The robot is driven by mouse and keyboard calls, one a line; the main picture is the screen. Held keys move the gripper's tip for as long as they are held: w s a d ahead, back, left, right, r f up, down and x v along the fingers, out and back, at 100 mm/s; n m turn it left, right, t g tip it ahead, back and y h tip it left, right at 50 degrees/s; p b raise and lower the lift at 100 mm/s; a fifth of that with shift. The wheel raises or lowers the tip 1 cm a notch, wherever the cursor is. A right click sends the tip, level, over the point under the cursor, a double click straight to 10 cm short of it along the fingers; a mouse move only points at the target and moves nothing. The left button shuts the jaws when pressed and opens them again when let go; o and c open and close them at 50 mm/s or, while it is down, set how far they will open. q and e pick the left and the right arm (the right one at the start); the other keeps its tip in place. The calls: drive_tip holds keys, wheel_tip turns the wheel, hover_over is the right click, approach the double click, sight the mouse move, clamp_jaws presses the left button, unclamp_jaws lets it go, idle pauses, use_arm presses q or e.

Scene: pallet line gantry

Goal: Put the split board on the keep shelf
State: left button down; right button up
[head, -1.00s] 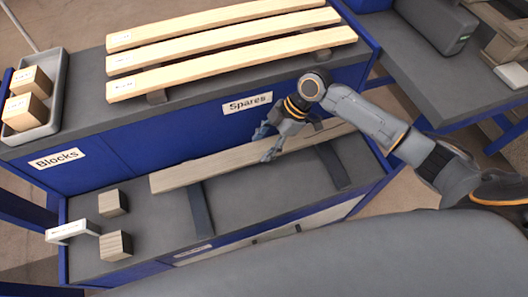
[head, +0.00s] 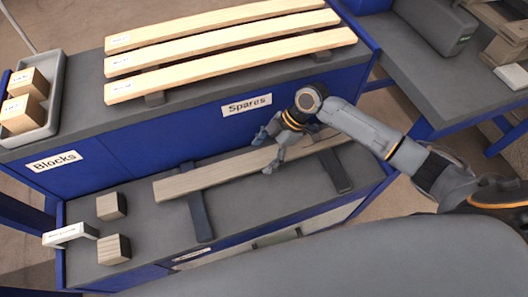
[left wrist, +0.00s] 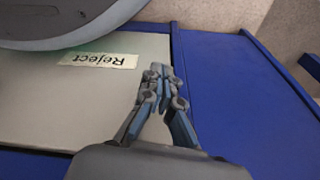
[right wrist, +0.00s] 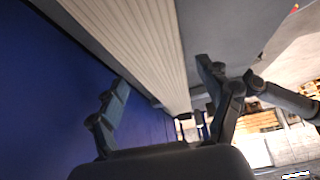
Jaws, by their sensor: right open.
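A long grey-brown board (head: 225,174) lies across two dark bars (head: 199,213) on the grey lower shelf (head: 262,203). I see no split in it from here. My right gripper (head: 267,152) is open over the board, right of its middle, one finger on each side. In the right wrist view the board (right wrist: 150,45) runs between the spread fingers (right wrist: 168,98); I cannot tell whether they touch it. My left gripper (left wrist: 160,72) shows only in the left wrist view, fingertips together and empty, above a pale panel labelled Reject (left wrist: 100,60).
Three pale boards (head: 225,55) lie on the upper deck, above the Spares label (head: 247,105). A tray of blocks (head: 50,115) stands at upper left. Two loose blocks (head: 111,206) and a white label stand (head: 70,235) occupy the lower shelf's left end. Its front label (head: 192,255) is unreadable.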

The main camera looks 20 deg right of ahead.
drive_tip(key=shift+d+r, duration=0.15)
drive_tip(key=shift+r, duration=0.15)
use_arm(q)
drive_tip(key=s+f, duration=0.1)
drive_tip(key=s+f+p, duration=0.1)
drive_tip(key=s+f, duration=0.1)
drive_tip(key=shift+s+a+f, duration=0.3)
drive_tip(key=shift+s, duration=0.05)
use_arm(e)
drive_tip(key=v, duration=1.1)
drive_tip(key=shift+r, duration=0.2)
